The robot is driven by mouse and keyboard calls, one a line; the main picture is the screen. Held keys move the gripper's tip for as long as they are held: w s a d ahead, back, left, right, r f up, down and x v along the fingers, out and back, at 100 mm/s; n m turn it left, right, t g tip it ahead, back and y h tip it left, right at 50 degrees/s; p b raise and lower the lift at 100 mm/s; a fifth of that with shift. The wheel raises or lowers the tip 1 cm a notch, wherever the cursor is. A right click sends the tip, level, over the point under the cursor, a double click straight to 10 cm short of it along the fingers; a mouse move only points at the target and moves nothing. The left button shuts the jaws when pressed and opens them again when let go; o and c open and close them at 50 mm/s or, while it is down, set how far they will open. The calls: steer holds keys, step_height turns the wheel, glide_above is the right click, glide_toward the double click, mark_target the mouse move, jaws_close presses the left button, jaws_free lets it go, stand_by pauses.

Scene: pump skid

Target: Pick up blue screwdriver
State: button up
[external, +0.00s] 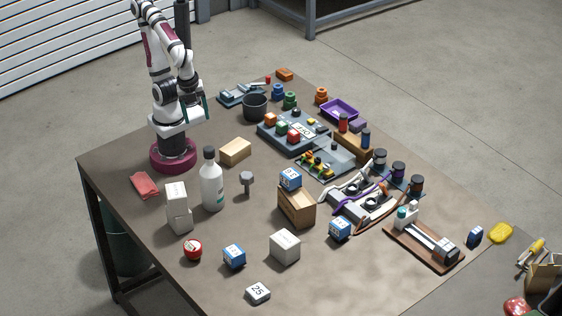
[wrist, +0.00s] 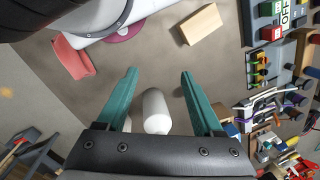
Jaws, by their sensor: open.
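I cannot make out a blue screwdriver in either view. My gripper (external: 204,106) is raised above the table near my base in the external view. Its two teal fingers (wrist: 158,72) are spread apart and empty in the wrist view. A white bottle (wrist: 156,108) shows between the fingers in the picture, and in the external view the bottle (external: 212,186) stands on the table, apart from the gripper.
The brown table (external: 130,160) holds a cardboard block (external: 235,151), a red cloth (external: 145,185), white boxes (external: 178,212) and a dark cup (external: 255,107). Trays, blocks and cables crowd the right side. A yellow-handled tool (external: 535,248) lies beyond the table's right edge.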

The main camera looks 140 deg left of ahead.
steer(key=w+a+f+n+t+h, duration=0.1)
steer(key=w+n+t, duration=0.15)
steer(key=w, duration=0.45)
steer(key=w+a+f+n+t, duration=0.1)
steer(key=w+a+f+n, duration=0.15)
steer(key=w, duration=0.45)
steer(key=n+t+y, duration=0.4)
steer(key=n+y, duration=0.7)
steer(key=n, duration=0.1)
glide_above(365, 145)
steer(key=s+d, duration=0.9)
steer(key=d, duration=0.4)
step_height(365, 145, down, 3)
steer(key=shift+n+g, duration=0.25)
steer(key=shift+n, duration=0.05)
steer(key=x, duration=1.6)
steer(key=shift+f, duration=0.3)
jaws_close()
